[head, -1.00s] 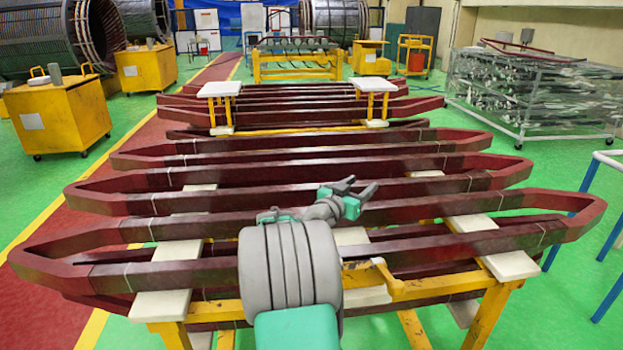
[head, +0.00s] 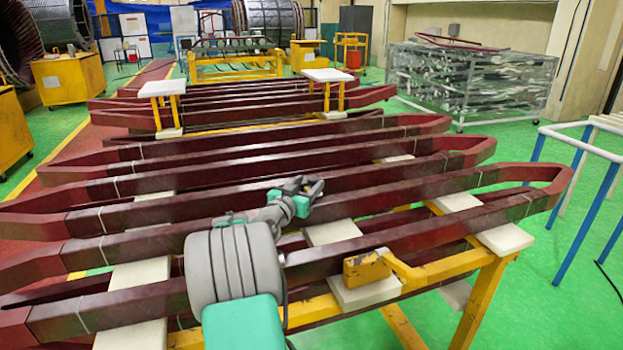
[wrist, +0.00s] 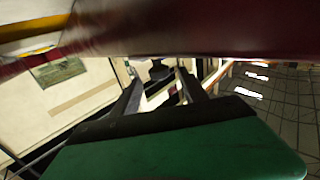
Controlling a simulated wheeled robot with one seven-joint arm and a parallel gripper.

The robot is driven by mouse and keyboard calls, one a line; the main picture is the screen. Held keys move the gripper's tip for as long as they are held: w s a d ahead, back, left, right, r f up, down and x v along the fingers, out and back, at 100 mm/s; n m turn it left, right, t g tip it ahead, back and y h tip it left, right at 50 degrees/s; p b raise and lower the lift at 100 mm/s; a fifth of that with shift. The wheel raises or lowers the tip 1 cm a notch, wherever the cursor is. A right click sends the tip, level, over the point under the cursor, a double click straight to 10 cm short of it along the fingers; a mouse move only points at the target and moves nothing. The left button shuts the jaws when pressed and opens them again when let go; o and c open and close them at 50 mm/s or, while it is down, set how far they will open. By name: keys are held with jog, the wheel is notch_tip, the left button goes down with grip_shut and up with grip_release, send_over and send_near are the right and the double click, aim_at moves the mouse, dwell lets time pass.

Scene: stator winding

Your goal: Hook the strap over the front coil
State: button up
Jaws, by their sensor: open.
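The front coil (head: 420,222) is a long dark red loop lying across white pads on a yellow stand, nearest me in the head view. My gripper (head: 316,186) is over the coil's middle, beyond its near bar, with green and dark grey parts showing. In the wrist view my gripper (wrist: 160,78) has two dark fingers spread apart with nothing seen between them. A dark red bar (wrist: 190,30) crosses close above the fingers there; I cannot tell which coil it belongs to. I cannot make out a strap in either view.
Several more red coils (head: 270,145) lie in rows behind. White-topped yellow supports (head: 160,90) stand among them. A yellow bracket (head: 366,268) sits on the stand's front edge. Blue and white rails (head: 580,180) are at the right, with open green floor (head: 540,250) between.

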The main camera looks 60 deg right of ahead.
aim_at(311, 181)
jog(key=d, duration=0.4)
jog(key=shift+p, duration=0.35)
grip_shut()
dwell(1.0)
